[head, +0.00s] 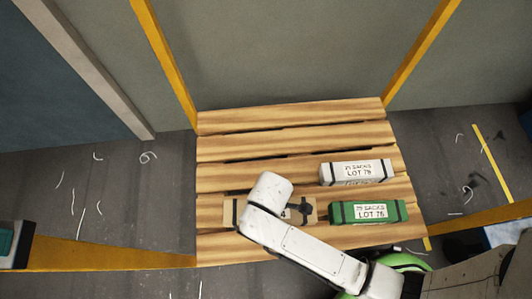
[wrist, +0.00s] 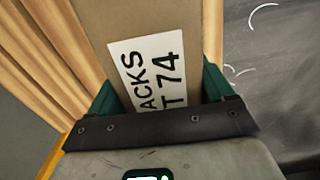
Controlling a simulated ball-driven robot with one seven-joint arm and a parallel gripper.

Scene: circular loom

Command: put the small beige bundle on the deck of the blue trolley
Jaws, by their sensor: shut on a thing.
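The beige bundle (head: 229,213) lies at the front left of the slatted wooden pallet, partly covered by my white arm in the head view. In the wrist view the bundle (wrist: 150,25) fills the space between the jaws, and its white label ends in "ACKS" and "T 74". My gripper (wrist: 160,95) is shut on it, with a green finger at each side. Whether the bundle still touches the slats cannot be told. No blue trolley shows clearly; only a pale blue patch (head: 508,234) is seen at the right edge.
A white bundle (head: 355,171) and a green bundle (head: 369,212), marked LOT 76, lie on the pallet (head: 290,117) right of the beige one. Yellow posts (head: 165,65) and low yellow rails (head: 110,255) border the place. The back slats are bare. Thread scraps litter the dark floor.

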